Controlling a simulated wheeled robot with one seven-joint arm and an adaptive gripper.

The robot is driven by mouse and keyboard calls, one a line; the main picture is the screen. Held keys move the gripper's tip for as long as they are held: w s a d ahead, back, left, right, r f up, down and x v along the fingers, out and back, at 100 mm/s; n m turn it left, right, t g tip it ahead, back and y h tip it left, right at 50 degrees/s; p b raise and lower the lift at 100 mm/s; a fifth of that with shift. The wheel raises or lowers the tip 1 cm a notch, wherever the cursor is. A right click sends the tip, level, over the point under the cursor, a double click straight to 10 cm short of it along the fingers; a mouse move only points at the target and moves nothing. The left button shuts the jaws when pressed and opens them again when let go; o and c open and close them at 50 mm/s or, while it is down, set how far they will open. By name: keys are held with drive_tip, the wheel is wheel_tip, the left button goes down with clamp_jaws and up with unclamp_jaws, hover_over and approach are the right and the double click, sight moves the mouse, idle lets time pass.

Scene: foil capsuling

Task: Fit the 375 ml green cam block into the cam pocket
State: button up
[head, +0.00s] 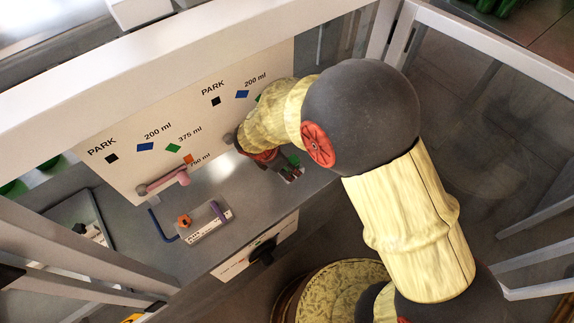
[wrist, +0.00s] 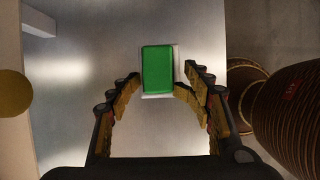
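The green cam block (wrist: 157,69) shows in the wrist view as an upright-looking green rectangle within a pale rectangular surround on the grey metal deck. A small green patch (head: 294,161) at the right of the deck in the head view appears to be the same block. In the head view my arm hides most of the gripper. I cannot tell how deep the block sits or whether the surround is the cam pocket.
A white panel (head: 120,165) with PARK, 200 ml, 375 ml and 750 ml marks stands behind the deck (head: 255,200). A pink lever (head: 165,182) is on it. White frame posts surround the station.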

drive_tip(key=shift+s+f, duration=0.35)
wheel_tip(320, 180, up, 17)
drive_tip(key=s+d+m+y+p, duration=0.1)
drive_tip(key=s+d+m+p, duration=0.15)
drive_tip(key=m, duration=0.25)
drive_tip(key=s+d+r+m+t+y, duration=0.3)
drive_tip(key=s+d+r+m, duration=1)
drive_tip(key=m, duration=0.6)
wheel_tip(320, 180, up, 4)
drive_tip(key=s, duration=0.2)
drive_tip(key=shift+s+m, duration=0.35)
drive_tip(key=shift+m, duration=0.05)
drive_tip(key=shift+d+f, duration=0.1)
drive_tip(key=shift+c, duration=0.7)
